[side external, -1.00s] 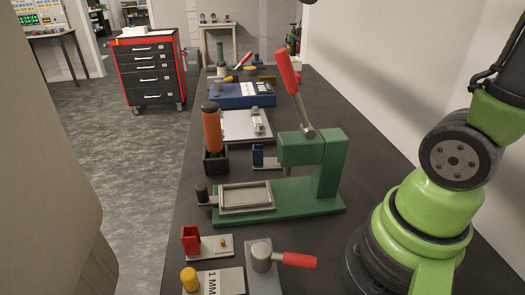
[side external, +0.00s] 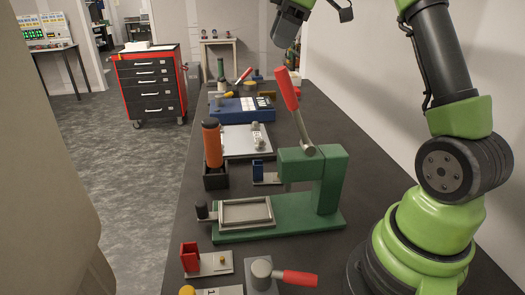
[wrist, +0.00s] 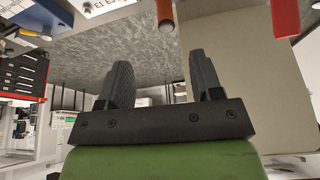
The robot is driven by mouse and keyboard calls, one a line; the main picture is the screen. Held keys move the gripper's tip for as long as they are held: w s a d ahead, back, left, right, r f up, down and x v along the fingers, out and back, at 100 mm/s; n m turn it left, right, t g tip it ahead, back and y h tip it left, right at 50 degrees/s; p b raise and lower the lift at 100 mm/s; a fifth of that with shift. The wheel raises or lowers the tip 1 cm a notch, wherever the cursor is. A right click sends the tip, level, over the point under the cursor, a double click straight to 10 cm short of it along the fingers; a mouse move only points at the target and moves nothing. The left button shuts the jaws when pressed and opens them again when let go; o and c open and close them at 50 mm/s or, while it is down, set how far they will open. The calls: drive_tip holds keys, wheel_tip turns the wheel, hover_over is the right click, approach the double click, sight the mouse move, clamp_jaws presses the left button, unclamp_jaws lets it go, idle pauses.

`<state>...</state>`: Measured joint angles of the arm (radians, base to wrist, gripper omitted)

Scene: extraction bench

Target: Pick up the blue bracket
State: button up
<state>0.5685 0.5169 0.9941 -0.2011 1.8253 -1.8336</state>
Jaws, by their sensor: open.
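The blue bracket (side external: 258,169) stands upright on a small grey plate, between the black holder with the orange handle and the green press in the side external view. I cannot make it out in the wrist view. My gripper (wrist: 162,82) shows in the wrist view with its two dark fingers spread apart and nothing between them. In the side external view the arm runs out of the top edge, so the gripper's place over the bench is not clear there. It is well away from the bracket.
The green press (side external: 318,190) with a red lever stands right of the bracket. An orange handle (side external: 211,144) stands in a black holder at its left. Behind are a grey plate (side external: 238,146) and a blue device (side external: 232,110). A red bracket (side external: 190,256) is in front.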

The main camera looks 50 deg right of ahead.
wheel_tip(320, 180, down, 21)
approach(260, 178)
drive_tip(key=shift+w+d+x, duration=0.1)
drive_tip(key=shift+w+x, duration=0.1)
drive_tip(key=shift+x, duration=0.85)
drive_tip(key=shift+w+d+x, duration=0.1)
drive_tip(key=shift+w+x, duration=0.15)
drive_tip(key=shift+x, duration=0.85)
drive_tip(key=shift+w+d+x, duration=0.1)
drive_tip(key=shift+w+x, duration=0.1)
drive_tip(key=shift+x, duration=0.85)
drive_tip(key=shift+r, duration=0.2)
drive_tip(key=c, duration=1.1)
